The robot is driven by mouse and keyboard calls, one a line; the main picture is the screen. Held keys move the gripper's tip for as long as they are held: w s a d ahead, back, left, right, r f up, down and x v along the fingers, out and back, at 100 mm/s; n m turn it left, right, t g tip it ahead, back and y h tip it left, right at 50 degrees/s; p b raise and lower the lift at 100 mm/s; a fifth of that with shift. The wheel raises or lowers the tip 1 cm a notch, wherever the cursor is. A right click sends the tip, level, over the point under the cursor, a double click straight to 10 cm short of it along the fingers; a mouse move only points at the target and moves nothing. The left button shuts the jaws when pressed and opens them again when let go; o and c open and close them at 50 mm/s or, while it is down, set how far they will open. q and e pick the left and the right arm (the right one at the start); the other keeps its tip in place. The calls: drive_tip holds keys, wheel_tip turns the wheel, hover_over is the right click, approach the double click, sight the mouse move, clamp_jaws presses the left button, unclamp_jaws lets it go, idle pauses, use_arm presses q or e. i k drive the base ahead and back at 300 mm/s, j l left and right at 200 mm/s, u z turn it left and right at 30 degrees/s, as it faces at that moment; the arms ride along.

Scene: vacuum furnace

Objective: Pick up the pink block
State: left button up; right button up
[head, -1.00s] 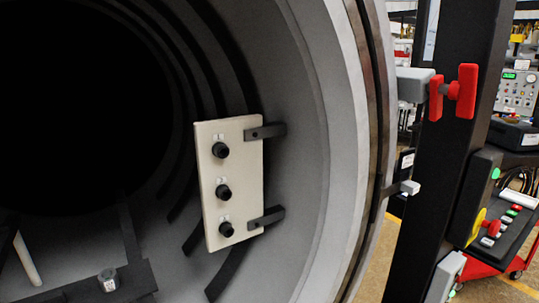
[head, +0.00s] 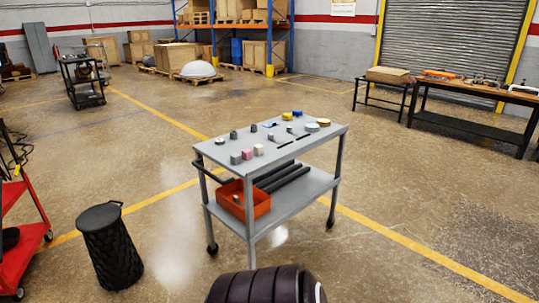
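The pink block (head: 258,149) is small and stands on the top shelf of a grey cart (head: 215,152), near the cart's front left edge. A grey block (head: 247,154) and a darker grey block (head: 235,159) stand just to its left. Neither of my grippers shows in the head view. The cart is some way off across the floor.
Other small items lie on the cart, including a yellow piece (head: 287,116). Its lower shelf bears an orange bin (head: 262,200). A black basket (head: 110,247) stands left and a red cart (head: 22,240) at the far left. Floor around the cart is mostly clear.

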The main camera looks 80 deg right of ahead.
sight(247, 154)
drive_tip(key=z, duration=2.6)
